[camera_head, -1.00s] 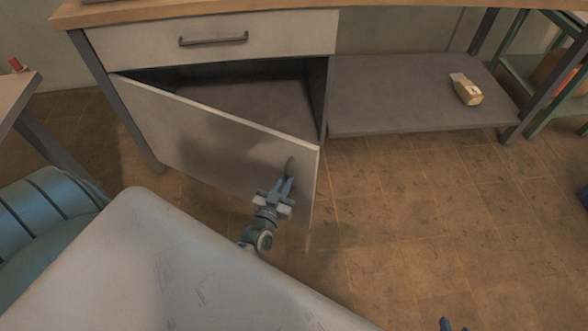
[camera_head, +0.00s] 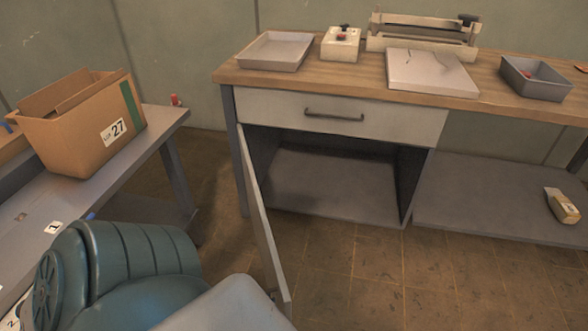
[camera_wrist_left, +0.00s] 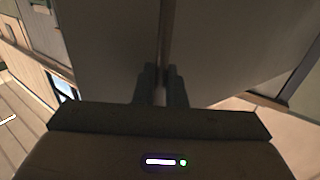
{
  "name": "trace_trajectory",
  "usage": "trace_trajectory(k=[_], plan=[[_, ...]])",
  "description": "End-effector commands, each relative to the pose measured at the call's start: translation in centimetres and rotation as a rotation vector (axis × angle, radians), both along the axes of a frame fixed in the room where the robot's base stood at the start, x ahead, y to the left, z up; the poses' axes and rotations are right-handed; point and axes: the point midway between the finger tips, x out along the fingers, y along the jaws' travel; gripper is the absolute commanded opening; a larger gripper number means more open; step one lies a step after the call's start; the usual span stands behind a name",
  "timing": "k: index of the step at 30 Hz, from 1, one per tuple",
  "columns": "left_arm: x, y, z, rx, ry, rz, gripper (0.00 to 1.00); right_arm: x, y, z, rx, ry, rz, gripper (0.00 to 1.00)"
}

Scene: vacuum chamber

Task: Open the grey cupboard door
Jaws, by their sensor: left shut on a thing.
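The grey cupboard door (camera_head: 262,230) stands swung wide out from the cupboard in the head view, seen nearly edge-on, hinged on the left. The cupboard's inside (camera_head: 335,185) shows as an empty-looking open space with a grey floor. In the left wrist view the door's grey face (camera_wrist_left: 115,45) fills much of the picture. My left gripper (camera_wrist_left: 161,85) is shut on the upright door handle (camera_wrist_left: 167,40) there. In the head view this gripper and the handle are out of sight. My right gripper is in neither view.
A drawer (camera_head: 335,114) sits above the opening, under a wooden worktop (camera_head: 330,88) bearing trays and devices. A side table with a cardboard box (camera_head: 85,125) stands left of the door. The tiled floor (camera_head: 400,275) to the right looks clear.

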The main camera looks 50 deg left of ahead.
Motion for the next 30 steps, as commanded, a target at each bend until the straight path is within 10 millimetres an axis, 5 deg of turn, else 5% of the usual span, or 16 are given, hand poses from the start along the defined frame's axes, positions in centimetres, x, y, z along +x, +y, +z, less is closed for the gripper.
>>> trace_trajectory(k=[9, 24, 25, 27, 30], plan=[[-3.5, 3.0, 0.2, 0.000, -0.010, -0.068, 0.00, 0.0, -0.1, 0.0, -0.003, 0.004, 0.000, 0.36], [-4.1, 3.4, 0.1, 0.001, -0.007, -0.078, 0.00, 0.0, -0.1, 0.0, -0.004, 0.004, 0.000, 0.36], [-4.1, 3.4, 0.1, 0.001, -0.007, -0.078, 0.17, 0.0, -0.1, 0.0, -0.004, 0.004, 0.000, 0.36], [-4.1, 3.3, 0.1, 0.001, -0.007, -0.078, 0.30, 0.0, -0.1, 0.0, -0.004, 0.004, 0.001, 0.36], [-4.2, 3.3, 0.1, 0.001, -0.005, -0.078, 0.33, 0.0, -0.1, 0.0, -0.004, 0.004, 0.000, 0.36]])
